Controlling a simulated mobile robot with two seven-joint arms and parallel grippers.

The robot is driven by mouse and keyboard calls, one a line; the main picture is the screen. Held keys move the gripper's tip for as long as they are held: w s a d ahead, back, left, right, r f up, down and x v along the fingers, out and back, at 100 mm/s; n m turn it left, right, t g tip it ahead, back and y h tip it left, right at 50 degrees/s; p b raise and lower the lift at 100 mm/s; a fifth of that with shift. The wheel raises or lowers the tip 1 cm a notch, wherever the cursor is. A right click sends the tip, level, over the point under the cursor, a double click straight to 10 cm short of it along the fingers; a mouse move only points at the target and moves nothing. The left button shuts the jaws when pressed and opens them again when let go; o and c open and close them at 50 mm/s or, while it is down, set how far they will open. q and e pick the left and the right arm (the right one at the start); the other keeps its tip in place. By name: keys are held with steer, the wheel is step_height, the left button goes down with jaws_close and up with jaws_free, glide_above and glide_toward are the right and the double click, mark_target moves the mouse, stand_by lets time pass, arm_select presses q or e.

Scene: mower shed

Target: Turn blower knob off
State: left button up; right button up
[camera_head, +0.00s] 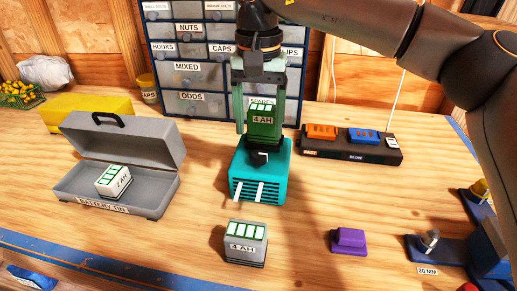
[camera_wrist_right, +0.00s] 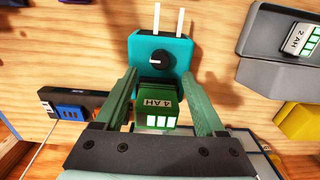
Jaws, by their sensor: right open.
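A teal vented box (camera_head: 272,172) with a black knob (camera_head: 259,157) stands mid-bench; I take it to be the blower. In the right wrist view the knob (camera_wrist_right: 159,63) shows on the teal box (camera_wrist_right: 183,76) with its white pointer mark toward the left. A green 4 AH battery (camera_head: 263,122) is at the box's back end and also shows in the right wrist view (camera_wrist_right: 158,110). My right gripper (camera_head: 258,128) is open, with its fingers either side of the green battery. Contact with it cannot be told. My left gripper is not in view.
A grey 4 AH battery (camera_head: 245,243) and a purple block (camera_head: 348,241) lie nearer the front. An open grey battery tin (camera_head: 150,201) is at left. A black strip with orange and blue blocks (camera_head: 350,151) is at right. Drawers (camera_head: 190,72) stand behind.

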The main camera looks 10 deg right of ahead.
mark_target(259, 153)
step_height(259, 153, down, 6)
steer(key=shift+r, duration=0.1)
steer(key=shift+c, duration=0.3)
jaws_close()
stand_by(0.4)
